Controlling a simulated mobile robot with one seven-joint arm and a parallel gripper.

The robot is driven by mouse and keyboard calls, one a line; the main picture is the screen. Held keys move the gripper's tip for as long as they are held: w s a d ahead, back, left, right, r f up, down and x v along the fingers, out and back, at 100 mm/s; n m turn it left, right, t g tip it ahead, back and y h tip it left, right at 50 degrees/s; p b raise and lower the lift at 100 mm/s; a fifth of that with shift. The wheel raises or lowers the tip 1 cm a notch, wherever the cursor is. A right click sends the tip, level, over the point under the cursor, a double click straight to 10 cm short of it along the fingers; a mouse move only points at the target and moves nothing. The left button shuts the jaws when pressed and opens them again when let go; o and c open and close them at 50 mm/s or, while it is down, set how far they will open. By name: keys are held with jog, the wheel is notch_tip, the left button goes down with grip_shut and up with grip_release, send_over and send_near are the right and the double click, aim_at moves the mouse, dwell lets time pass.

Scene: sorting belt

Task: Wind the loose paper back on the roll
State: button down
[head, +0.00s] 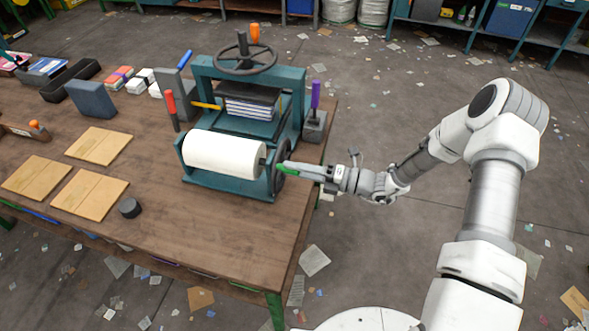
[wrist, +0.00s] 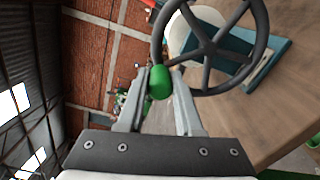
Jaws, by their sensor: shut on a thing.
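The white paper roll (head: 225,153) lies level in a teal stand (head: 228,186) near the table's right edge. I cannot make out a loose length of paper hanging from it. A dark spoked handwheel (head: 279,181) is on the stand's right end; it fills the upper part of the wrist view (wrist: 206,47). A green knob (wrist: 160,82) sticks out from the wheel's rim. My gripper (head: 287,168) reaches in from the right. In the wrist view its two fingers (wrist: 160,85) are shut on the knob, one on each side. Part of the roll shows behind the wheel.
A teal screw press (head: 250,75) stands close behind the roll. A purple-handled tool in a grey block (head: 314,125) is behind my gripper. Wooden boards (head: 90,194) and a black round piece (head: 130,207) lie at left. The table's front middle is clear.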

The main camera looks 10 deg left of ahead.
jog(key=shift+w+d+r+m+p, duration=0.1)
jog(key=shift+w+r+m+p, duration=0.3)
jog(key=shift+m, duration=0.4)
jog(key=shift+f, duration=0.1)
jog(key=c, duration=0.6)
grip_release()
jog(key=d, duration=0.5)
jog(key=s+d+b, duration=0.1)
jog(key=d, duration=0.5)
jog(key=s+d+b, duration=0.1)
jog(key=d, duration=0.5)
jog(key=shift+s+d, duration=0.15)
